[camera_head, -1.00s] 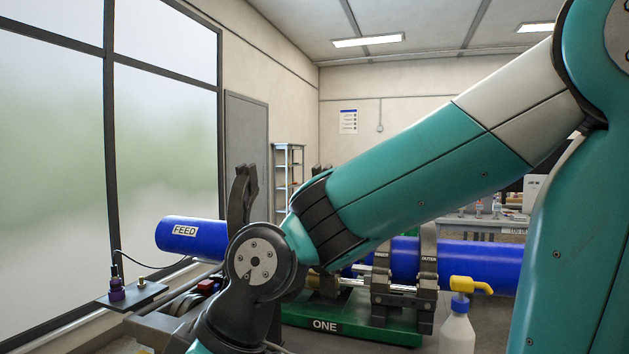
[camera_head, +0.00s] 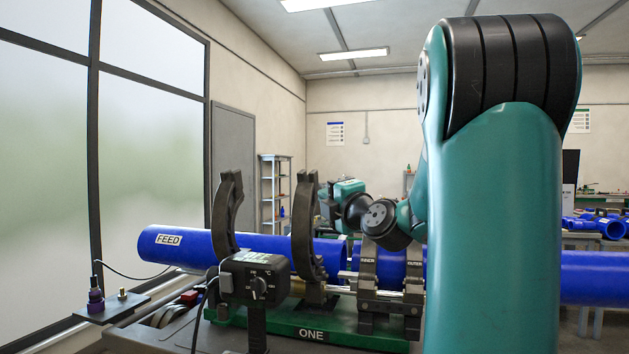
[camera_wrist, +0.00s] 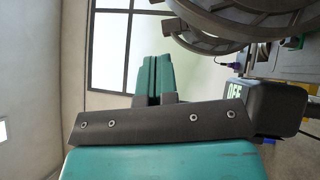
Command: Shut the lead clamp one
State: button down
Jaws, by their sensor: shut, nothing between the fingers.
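On the green base marked ONE (camera_head: 311,334), two dark curved clamp arms stand raised and open, a left one (camera_head: 226,215) and a right one (camera_head: 304,230). A blue pipe marked FEED (camera_head: 185,244) lies at them. Two clamps marked INNER (camera_head: 367,265) and OUTER (camera_head: 413,265) are closed around the blue pipe on the right. I see no label naming the lead clamp. My gripper (camera_head: 328,203) is raised just right of the right open arm, apart from the pipe. In the wrist view its teal fingers (camera_wrist: 154,80) are together and empty; curved clamp parts (camera_wrist: 225,25) show at upper right.
A black control box with a knob (camera_head: 256,279) stands in front of the open clamps. A small dark plate with a purple-based fitting (camera_head: 96,298) is at the left by the window. Blue pipe fittings (camera_head: 600,224) lie on a table at the right back.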

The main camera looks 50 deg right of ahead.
jog(key=p, duration=0.5)
send_near(308, 179)
jog(key=w+a, duration=0.2)
jog(key=w, duration=0.2)
jog(key=d, duration=0.1)
jog(key=w+d+p, duration=0.1)
jog(key=d+r+p, duration=0.1)
jog(key=shift+w+d+r, duration=0.1)
jog(key=shift+w+d, duration=0.15)
jog(key=shift+w, duration=0.05)
jog(key=shift+w+d+p, duration=0.2)
jog(key=shift+d+p, duration=0.1)
jog(key=shift+d, duration=0.1)
